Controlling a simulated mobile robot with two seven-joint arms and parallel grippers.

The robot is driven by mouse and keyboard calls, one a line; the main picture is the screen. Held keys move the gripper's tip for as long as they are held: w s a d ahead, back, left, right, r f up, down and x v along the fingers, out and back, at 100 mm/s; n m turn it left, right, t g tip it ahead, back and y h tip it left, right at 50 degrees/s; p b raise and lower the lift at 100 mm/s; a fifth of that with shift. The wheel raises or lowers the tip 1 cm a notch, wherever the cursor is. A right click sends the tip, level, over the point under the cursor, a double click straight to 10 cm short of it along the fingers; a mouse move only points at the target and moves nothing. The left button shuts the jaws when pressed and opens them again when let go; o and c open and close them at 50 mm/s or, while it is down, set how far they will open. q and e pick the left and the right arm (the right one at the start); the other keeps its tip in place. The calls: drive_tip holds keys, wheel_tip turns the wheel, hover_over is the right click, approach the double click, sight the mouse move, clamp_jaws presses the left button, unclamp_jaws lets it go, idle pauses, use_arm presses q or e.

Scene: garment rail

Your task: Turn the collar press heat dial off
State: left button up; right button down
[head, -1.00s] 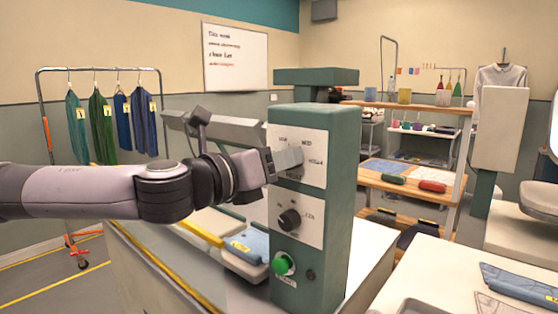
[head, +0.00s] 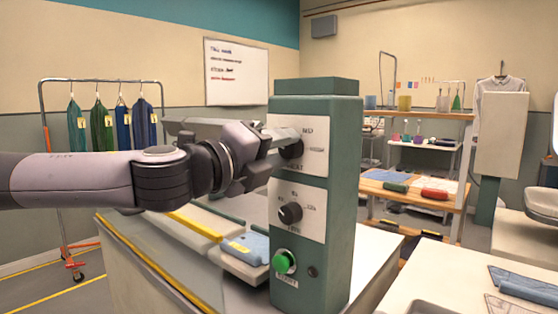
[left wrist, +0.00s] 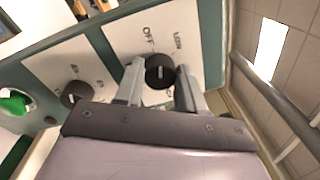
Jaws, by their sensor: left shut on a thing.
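The collar press control post (head: 342,190) is a green column with two white dial plates. The heat dial (head: 291,149) is a black knob on the upper plate, with "OFF" and other marks around it; it also shows in the left wrist view (left wrist: 160,73). My left gripper (head: 284,141) reaches in from the left and is shut on the heat dial. In the left wrist view its fingers (left wrist: 160,86) stand on both sides of the knob. I cannot tell for certain which mark the knob points to. My right gripper is not in view.
A second black dial (head: 290,213) sits on the lower plate, above a green start button (head: 284,262). A folded blue garment (head: 248,248) lies on the press left of the post. A white table (head: 450,285) stands at right. A garment rail (head: 100,82) stands behind at left.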

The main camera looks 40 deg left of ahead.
use_arm(q)
drive_tip(key=shift+f+n+b, duration=0.15)
drive_tip(key=shift+n+b, duration=0.35)
drive_tip(key=shift+n, duration=1.2)
drive_tip(key=o, duration=1)
drive_tip(key=shift+o, duration=0.2)
